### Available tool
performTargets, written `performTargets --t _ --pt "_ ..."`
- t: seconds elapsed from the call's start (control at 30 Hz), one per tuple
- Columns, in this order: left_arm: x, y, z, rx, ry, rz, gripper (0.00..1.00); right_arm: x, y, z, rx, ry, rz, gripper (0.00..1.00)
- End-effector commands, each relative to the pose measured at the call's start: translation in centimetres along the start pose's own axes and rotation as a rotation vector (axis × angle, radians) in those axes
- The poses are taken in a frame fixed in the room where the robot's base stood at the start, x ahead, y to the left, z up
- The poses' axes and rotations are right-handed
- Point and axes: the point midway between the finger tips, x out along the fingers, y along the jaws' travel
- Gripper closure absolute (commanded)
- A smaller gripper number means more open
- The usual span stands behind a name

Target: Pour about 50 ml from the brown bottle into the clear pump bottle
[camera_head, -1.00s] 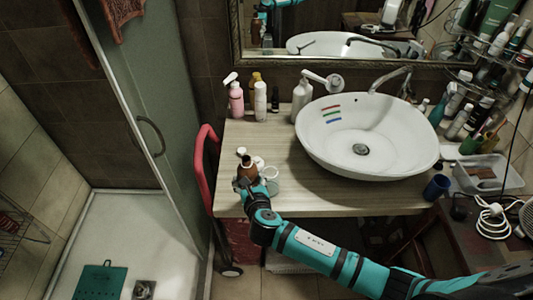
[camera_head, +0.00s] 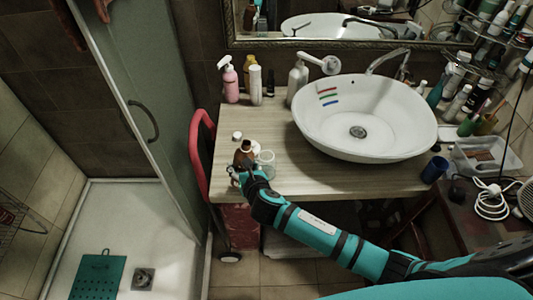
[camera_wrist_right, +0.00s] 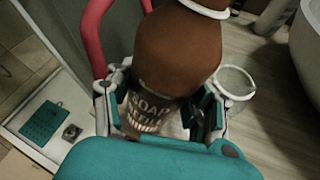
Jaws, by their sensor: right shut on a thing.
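The brown bottle (camera_head: 243,157) is near the front left of the counter, with a pale ring around its neck. My right gripper (camera_head: 245,171) is shut on it. In the right wrist view the brown bottle (camera_wrist_right: 178,48) fills the space between the fingers of the right gripper (camera_wrist_right: 160,97), and its label reads "SOAP". Its top is cut off there. The clear bottle (camera_head: 265,161) stands just right of the brown bottle; it also shows in the right wrist view (camera_wrist_right: 236,83), with a round open top and no pump on it. My left gripper is not in view.
A small white cap-like thing (camera_head: 237,136) lies behind the brown bottle. A white basin (camera_head: 340,140) takes up the counter's right part. A pink spray bottle (camera_head: 231,84) and other bottles stand at the back. A red rail (camera_head: 200,155) is close at the left edge.

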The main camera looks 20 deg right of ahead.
Motion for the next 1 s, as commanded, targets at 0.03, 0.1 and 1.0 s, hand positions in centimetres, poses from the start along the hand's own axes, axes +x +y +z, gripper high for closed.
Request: performTargets --t 0.03,0.1,1.0 --pt "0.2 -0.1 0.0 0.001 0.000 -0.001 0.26 0.0 0.0 0.2 0.029 0.003 0.013 0.89" --pt "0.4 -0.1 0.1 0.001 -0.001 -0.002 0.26 0.0 -0.1 0.2 0.070 0.016 0.029 0.89" --pt "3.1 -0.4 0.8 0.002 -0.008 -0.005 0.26 -1.1 0.7 2.3 0.593 0.164 0.250 0.89"
